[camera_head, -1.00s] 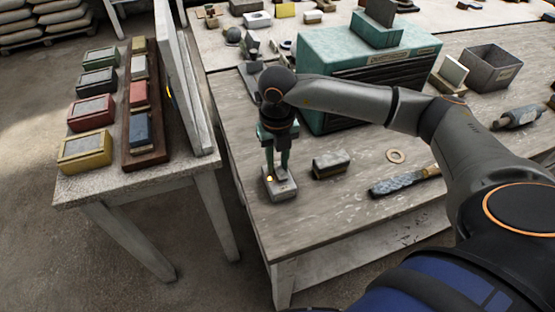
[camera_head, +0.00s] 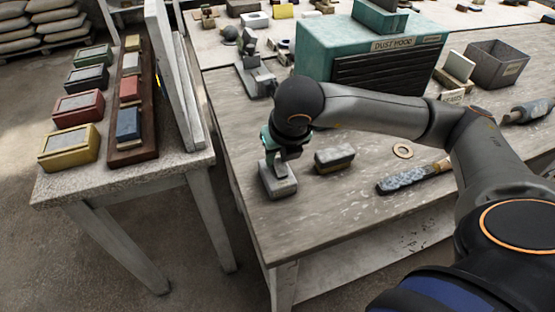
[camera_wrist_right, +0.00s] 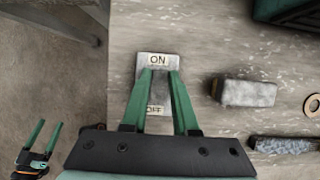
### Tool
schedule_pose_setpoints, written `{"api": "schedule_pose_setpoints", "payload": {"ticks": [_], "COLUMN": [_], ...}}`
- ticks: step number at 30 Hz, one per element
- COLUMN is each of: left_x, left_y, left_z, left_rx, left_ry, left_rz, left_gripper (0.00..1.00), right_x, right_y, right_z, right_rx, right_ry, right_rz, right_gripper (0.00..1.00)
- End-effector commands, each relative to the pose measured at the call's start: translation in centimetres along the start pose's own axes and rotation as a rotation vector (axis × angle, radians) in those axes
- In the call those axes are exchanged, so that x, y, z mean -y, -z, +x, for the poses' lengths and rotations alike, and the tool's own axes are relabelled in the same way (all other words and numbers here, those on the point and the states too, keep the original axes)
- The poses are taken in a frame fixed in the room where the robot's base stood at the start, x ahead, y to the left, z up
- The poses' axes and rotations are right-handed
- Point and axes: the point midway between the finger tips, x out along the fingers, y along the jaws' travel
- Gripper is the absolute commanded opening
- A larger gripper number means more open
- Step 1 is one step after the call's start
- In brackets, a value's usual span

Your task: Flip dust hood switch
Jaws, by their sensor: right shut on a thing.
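The dust hood (camera_head: 325,45) is a teal box with a dark slatted front and a "DUST HOOD" label, on the worktable. In front of it, near the table's left edge, sits a small grey switch box (camera_head: 279,187). In the right wrist view the switch box (camera_wrist_right: 158,124) shows an ON label at the top and a partly covered OFF label below. My right gripper (camera_head: 279,168) is shut on the switch lever, which its green fingers (camera_wrist_right: 158,72) mostly hide, near the ON end. My left gripper (camera_wrist_right: 48,122) shows at the lower left of the wrist view, fingers apart and empty.
A grey block (camera_head: 334,159), a ring (camera_head: 403,151) and a brush-like tool (camera_head: 412,178) lie right of the switch box. A grey bin (camera_head: 497,66) stands farther back. A side table (camera_head: 180,164) holds coloured boxes (camera_head: 68,146) and an upright panel (camera_head: 172,80).

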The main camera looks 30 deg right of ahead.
Motion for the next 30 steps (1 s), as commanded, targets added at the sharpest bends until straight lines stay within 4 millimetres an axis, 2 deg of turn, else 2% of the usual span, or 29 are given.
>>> {"api": "schedule_pose_setpoints", "payload": {"ticks": [6, 7, 15, 23, 26, 30], "left_x": [0.1, 0.1, 0.1, 0.2, 0.2, 0.2], "left_y": [0.1, 0.1, -0.3, -0.7, -0.7, -0.5], "left_z": [-0.1, -0.1, -0.1, -0.1, -0.1, -0.2], "left_rx": [-0.002, -0.002, 0.005, 0.012, 0.012, 0.01], "left_ry": [0.0, 0.0, 0.001, 0.003, 0.003, 0.004], "left_rz": [0.003, 0.003, 0.002, 0.002, 0.002, 0.002], "left_gripper": [0.8, 0.8, 0.8, 0.8, 0.8, 0.8], "right_x": [0.0, 0.0, 0.0, 0.0, -0.1, -0.1], "right_y": [0.0, 0.0, 0.0, 0.0, -0.1, -0.2], "right_z": [-0.1, -0.1, 0.0, -0.2, -1.1, -3.7], "right_rx": [0.0, 0.0, -0.001, -0.001, 0.001, 0.005], "right_ry": [0.0, 0.0, 0.0, 0.0, -0.003, -0.004], "right_rz": [0.0, 0.0, 0.0, -0.001, -0.001, -0.001], "right_gripper": [0.0, 0.3, 0.57, 0.57, 0.57, 0.57]}}
